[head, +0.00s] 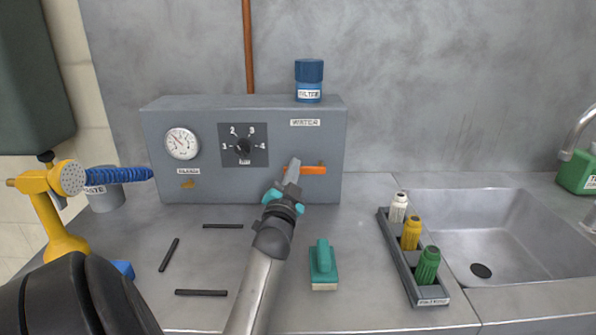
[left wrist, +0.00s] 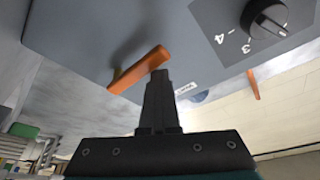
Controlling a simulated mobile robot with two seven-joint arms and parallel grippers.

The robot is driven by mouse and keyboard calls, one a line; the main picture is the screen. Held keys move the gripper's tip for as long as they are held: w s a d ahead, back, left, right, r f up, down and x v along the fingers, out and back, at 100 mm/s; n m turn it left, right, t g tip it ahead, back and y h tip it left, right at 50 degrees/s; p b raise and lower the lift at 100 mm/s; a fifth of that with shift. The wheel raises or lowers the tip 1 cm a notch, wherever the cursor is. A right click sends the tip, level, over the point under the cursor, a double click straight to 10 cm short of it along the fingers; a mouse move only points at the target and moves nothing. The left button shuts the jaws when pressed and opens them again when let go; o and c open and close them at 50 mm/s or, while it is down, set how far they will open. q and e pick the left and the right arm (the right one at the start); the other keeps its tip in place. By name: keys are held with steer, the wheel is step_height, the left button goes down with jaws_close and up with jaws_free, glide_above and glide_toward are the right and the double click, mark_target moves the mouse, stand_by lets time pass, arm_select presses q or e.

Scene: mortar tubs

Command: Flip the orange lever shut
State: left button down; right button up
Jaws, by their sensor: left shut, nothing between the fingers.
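The orange lever (head: 314,170) lies level on the front of the grey panel box (head: 270,190), under the WATER label. The lever also shows in the left wrist view (left wrist: 138,70), running slantwise across the picture. My left gripper (head: 291,168) is shut and empty, its fingertips at the left end of the lever. In the left wrist view the shut fingers (left wrist: 158,85) come up right beside the lever's end; I cannot tell whether they touch it. My right gripper is not in view.
The box also carries a round gauge (head: 182,143) and a black numbered knob (head: 242,147). A blue jar (head: 309,82) stands on top. A teal-handled block (head: 323,266) and a rack (head: 399,262) of bottles sit on the counter, with a sink (head: 480,235) at right.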

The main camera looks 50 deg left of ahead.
arm_select(q)
steer(key=shift+f, duration=0.85)
steer(key=p+v, duration=0.1)
steer(key=v, duration=0.6)
steer(key=shift+s+r, duration=0.3)
steer(key=shift+r, duration=0.1)
steer(key=shift+r, duration=0.2)
